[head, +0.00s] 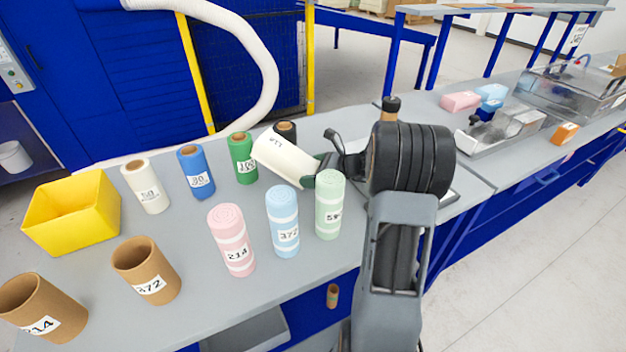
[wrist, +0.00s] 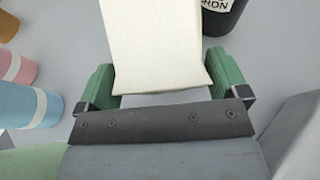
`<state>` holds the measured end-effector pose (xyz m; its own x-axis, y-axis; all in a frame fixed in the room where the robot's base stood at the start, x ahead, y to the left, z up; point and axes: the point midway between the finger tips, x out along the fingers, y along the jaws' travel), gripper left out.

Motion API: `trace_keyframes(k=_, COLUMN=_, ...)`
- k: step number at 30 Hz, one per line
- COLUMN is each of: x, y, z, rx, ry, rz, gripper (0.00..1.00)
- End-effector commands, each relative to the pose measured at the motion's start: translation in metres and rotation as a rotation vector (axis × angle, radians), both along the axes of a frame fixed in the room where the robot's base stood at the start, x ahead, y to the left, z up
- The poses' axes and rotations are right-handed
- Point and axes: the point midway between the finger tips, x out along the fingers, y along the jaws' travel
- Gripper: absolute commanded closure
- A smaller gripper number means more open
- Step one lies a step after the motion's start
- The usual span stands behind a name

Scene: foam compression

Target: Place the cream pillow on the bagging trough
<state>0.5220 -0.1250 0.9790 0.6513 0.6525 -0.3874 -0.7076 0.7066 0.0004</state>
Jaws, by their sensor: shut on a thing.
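My gripper (head: 312,174) is shut on the cream pillow (head: 280,155), a pale, roll-like piece with a dark printed label. It is held tilted above the table, close to the green and black rolls. In the wrist view the cream pillow (wrist: 155,45) lies between the green fingers of my gripper (wrist: 162,82); its far end is cut off by the frame. A shiny metal tray (head: 478,151), which looks like the bagging trough, stands at the right on the far bench, well away from my gripper.
Green (head: 242,158), blue (head: 195,172) and white (head: 145,187) rolls stand behind pink (head: 231,240), light blue (head: 283,222) and mint (head: 329,205) rolls. A yellow bin (head: 70,212) and brown tubes (head: 146,270) are left. Pink (head: 460,101) and orange (head: 565,133) blocks lie near the tray.

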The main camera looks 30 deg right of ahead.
Motion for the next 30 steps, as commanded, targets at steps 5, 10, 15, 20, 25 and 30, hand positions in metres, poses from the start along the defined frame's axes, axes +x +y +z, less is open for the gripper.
trace_keyframes(k=5, x=0.000, y=0.000, z=-0.025, rx=0.002, ry=0.003, rz=0.000, gripper=0.52)
trace_keyframes(k=10, x=0.000, y=0.000, z=-0.033, rx=0.000, ry=0.001, rz=0.000, gripper=0.52)
trace_keyframes(k=15, x=0.000, y=0.000, z=-0.034, rx=-0.001, ry=0.004, rz=0.000, gripper=0.52)
trace_keyframes(k=20, x=0.000, y=0.000, z=-0.034, rx=0.000, ry=0.003, rz=0.000, gripper=0.00)
trace_keyframes(k=25, x=-0.001, y=-0.001, z=-0.033, rx=0.000, ry=0.001, rz=0.000, gripper=0.00)
trace_keyframes(k=30, x=-0.011, y=-0.012, z=-0.026, rx=0.001, ry=-0.001, rz=-0.003, gripper=0.00)
